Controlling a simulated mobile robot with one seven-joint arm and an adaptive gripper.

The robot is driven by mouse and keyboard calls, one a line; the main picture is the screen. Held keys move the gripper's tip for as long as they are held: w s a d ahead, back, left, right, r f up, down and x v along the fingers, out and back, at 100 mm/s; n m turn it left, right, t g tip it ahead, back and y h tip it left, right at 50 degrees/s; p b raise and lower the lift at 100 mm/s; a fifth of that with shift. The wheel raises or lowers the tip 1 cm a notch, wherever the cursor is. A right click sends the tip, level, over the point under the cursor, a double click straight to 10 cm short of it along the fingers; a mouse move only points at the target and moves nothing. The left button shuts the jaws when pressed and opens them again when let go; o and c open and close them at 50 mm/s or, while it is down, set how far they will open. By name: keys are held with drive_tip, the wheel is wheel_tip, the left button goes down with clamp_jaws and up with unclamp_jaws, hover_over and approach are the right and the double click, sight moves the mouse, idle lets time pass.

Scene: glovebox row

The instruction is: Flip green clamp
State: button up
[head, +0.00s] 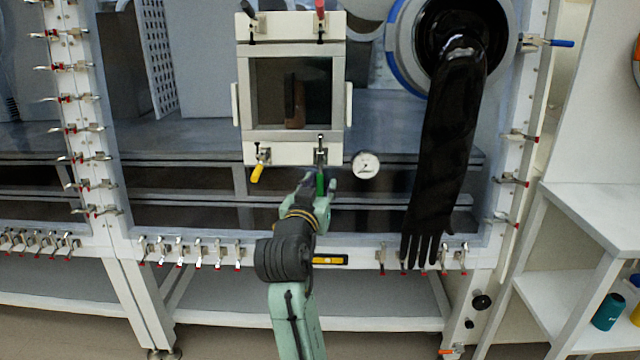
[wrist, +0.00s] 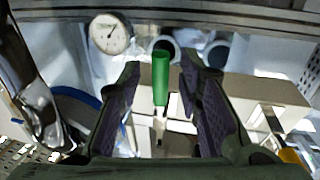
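The green clamp (head: 320,184) is at the lower right corner of the small framed window hatch (head: 290,153), its handle hanging down. In the wrist view the green handle (wrist: 160,78) stands between my two fingers, with a visible gap on each side. My gripper (head: 318,185) is just below the hatch in the head view, around the green handle. In the wrist view my gripper (wrist: 160,85) is open. The clamp's metal base (wrist: 159,124) shows beyond the handle.
A yellow clamp (head: 257,172) hangs at the hatch's lower left, and black (head: 248,9) and red (head: 320,9) clamps sit above. A round gauge (head: 366,165) is close to the right. A black glove (head: 446,150) hangs further right. Shelves (head: 590,225) stand at far right.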

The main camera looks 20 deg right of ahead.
drive_tip(key=shift+w+d, duration=0.15)
drive_tip(key=shift+w, duration=0.15)
drive_tip(key=shift+c, duration=0.2)
clamp_jaws()
idle(0.6)
